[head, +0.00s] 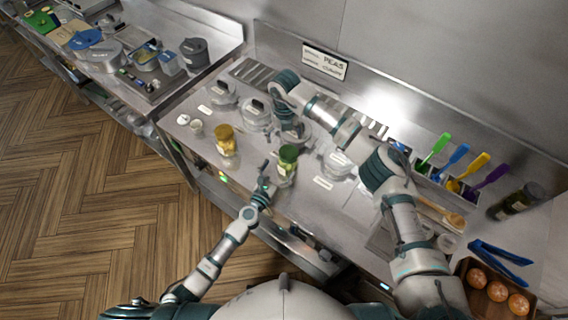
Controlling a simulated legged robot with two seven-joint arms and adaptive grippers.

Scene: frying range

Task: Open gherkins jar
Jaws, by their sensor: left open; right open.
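A jar with a green lid (288,154) and yellow-green contents stands upright on the steel counter; it looks like the gherkins jar, though I cannot read a label. My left gripper (268,172) is open just left of this jar, near its side; I cannot tell whether it touches. My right gripper (291,132) is open and points down behind and above the green lid, apparently apart from it. The lid appears seated on the jar.
Lidded steel pans (256,112) sit behind, and another (338,163) to the right. Coloured-handled utensils (455,160), a dark bottle (516,201) and an egg tray (470,300) occupy the right. The counter's front left is mostly clear.

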